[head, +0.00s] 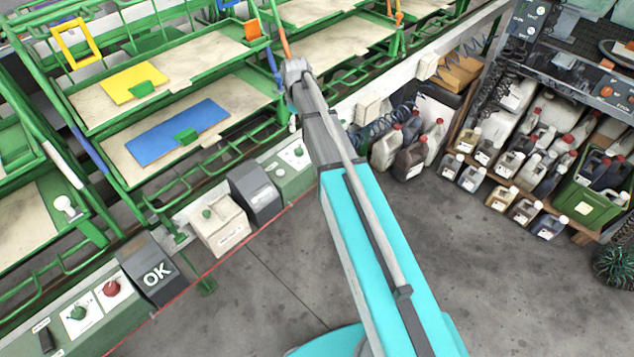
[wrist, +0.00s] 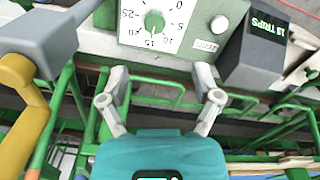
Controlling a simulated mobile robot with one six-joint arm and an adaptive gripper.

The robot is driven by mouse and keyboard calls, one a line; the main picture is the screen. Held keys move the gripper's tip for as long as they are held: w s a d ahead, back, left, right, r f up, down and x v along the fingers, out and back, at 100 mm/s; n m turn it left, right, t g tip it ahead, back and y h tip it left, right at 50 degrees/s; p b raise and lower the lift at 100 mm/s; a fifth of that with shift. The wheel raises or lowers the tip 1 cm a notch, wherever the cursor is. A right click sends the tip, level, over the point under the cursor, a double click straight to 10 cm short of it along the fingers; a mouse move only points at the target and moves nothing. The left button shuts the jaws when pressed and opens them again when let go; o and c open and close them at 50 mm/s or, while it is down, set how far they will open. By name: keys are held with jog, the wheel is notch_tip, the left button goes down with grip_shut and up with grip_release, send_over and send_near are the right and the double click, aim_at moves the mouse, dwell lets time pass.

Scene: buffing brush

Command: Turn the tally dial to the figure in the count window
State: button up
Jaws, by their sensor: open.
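The tally dial (wrist: 154,21) is a green knob on a white plate ringed with figures, at the top of the wrist view. A light mark on the knob seems to point down, near the 15. In the head view the dial (head: 298,153) shows just left of my arm. The count window (wrist: 268,32) is on a dark box to its right in the wrist view. It shows green figures that read like 10 or 18 TRIPS; the second digit is unclear. My gripper (wrist: 160,82) is open and empty, its fingertips below the dial and apart from it.
A pale knob (wrist: 218,24) stands between dial and count window. A grey block with a yellow part (wrist: 22,110) fills the wrist view's left. Green racks (head: 180,95) stand behind the panel. A cream box (head: 219,227) and OK box (head: 152,270) are farther left.

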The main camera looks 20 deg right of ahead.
jog(key=s+a+f+m+b, duration=0.1)
jog(key=s+m, duration=0.8)
jog(key=s, duration=1.5)
jog(key=shift+s+f+b, duration=0.4)
jog(key=shift+f+b, duration=0.4)
jog(key=shift+f, duration=0.05)
jog(key=shift+c, duration=0.2)
dwell(1.1)
